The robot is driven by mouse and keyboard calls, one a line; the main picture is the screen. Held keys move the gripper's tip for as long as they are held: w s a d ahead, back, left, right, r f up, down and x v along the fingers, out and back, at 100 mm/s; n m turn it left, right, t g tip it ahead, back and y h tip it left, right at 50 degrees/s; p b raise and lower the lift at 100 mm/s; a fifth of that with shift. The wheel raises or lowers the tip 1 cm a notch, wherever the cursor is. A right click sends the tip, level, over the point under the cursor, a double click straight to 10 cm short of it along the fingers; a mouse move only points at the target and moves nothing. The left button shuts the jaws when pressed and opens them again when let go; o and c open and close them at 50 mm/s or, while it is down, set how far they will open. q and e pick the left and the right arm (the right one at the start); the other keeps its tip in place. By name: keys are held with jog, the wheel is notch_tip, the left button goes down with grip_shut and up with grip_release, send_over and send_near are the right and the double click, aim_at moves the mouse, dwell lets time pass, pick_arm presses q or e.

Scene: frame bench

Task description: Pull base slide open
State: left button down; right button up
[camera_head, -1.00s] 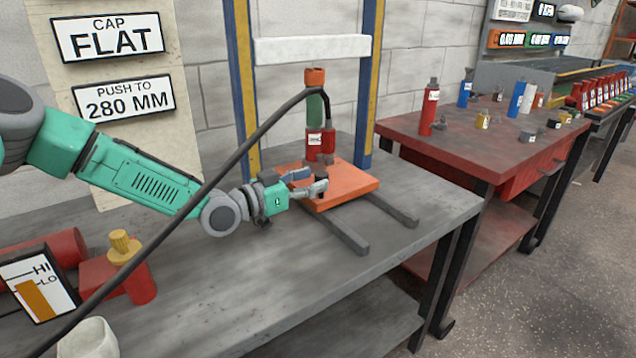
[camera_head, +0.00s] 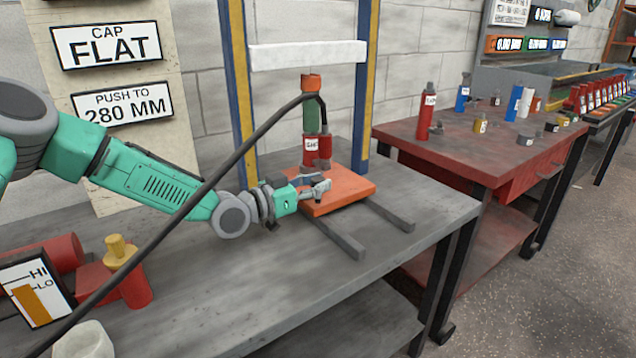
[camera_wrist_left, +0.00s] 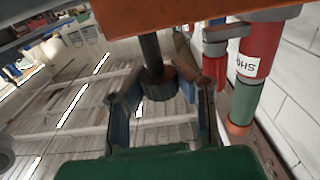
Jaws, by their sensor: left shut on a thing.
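The base slide is an orange plate (camera_head: 345,195) on two grey rails (camera_head: 338,238) on the bench, below the frame. It also spans the top of the left wrist view (camera_wrist_left: 180,15). A dark knob (camera_wrist_left: 157,84) on a black stem hangs from the plate in that view. My left gripper (camera_head: 320,186) is at the plate's left front side; in the wrist view its fingers (camera_wrist_left: 162,100) stand on both sides of the knob, shut on it. In the head view the gripper mostly hides the knob. My right gripper is not in view.
A red and green bottle jack (camera_head: 316,145) stands on the plate, with a black hose (camera_head: 215,180) crossing before my arm. Blue and yellow posts (camera_head: 365,100) and a white crossbar (camera_head: 308,55) rise behind. A gauge (camera_head: 38,290) stands at left. The bench front is clear.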

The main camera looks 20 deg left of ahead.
pick_arm(q)
jog(key=shift+s+d+r, duration=0.1)
jog(key=shift+s+d, duration=0.2)
jog(key=shift+d, duration=0.15)
jog(key=s+d+p, duration=0.3)
jog(key=s+d, duration=0.6)
jog(key=d, duration=0.3)
jog(key=shift+s+p, duration=0.25)
jog(key=shift+p, duration=0.1)
jog(key=c, duration=1.2)
grip_release()
jog(key=shift+d, duration=0.1)
